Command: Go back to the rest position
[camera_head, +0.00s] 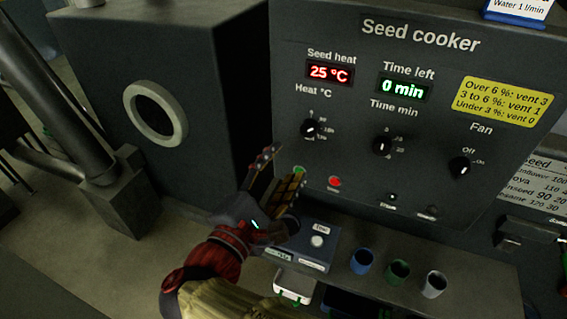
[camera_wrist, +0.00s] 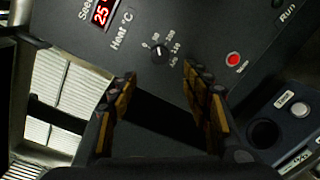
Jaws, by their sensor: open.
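My gripper (camera_head: 279,173) is open and empty in front of the lower left of the seed cooker panel (camera_head: 345,210). In the wrist view my gripper (camera_wrist: 165,100) has its two fingers wide apart, with only the dark panel edge and floor behind them. In the head view a finger is close to the green button (camera_head: 298,170), just left of the red button (camera_head: 334,182). I cannot tell whether it touches the panel. My wrist and forearm cover part of the bench below.
A blue-grey device (camera_head: 318,241) with a round white button stands on the bench. Blue (camera_head: 362,261), green (camera_head: 397,272) and white (camera_head: 434,284) cups stand to its right. A dark cabinet with a round port (camera_head: 154,113) is at left. Open floor lies at lower left.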

